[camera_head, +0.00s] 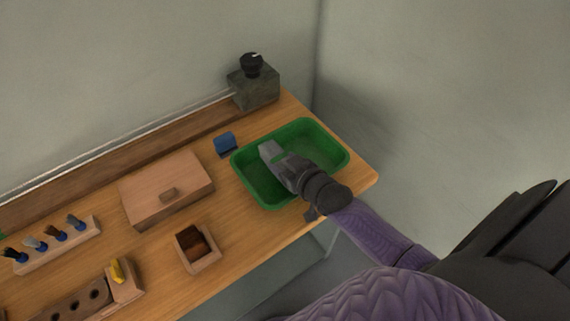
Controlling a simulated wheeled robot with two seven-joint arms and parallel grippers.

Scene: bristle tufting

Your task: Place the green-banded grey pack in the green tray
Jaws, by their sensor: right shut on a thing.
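The green tray (335,136) sits at the right end of the wooden bench. My right gripper (279,160) reaches in from the lower right over the tray and is shut on the grey pack (268,149). The pack's grey end shows at the tray's left part, with a bit of green beside the fingers. Most of the pack is hidden by the gripper. I cannot tell whether the pack touches the tray floor. My left gripper is not in view.
A blue object (225,144) lies just left of the tray. A grey block with a black knob (253,86) stands behind it. A lidded wooden box (166,190), a small open box (198,249) and a brush rack (52,246) stand further left. Walls bound the back and right.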

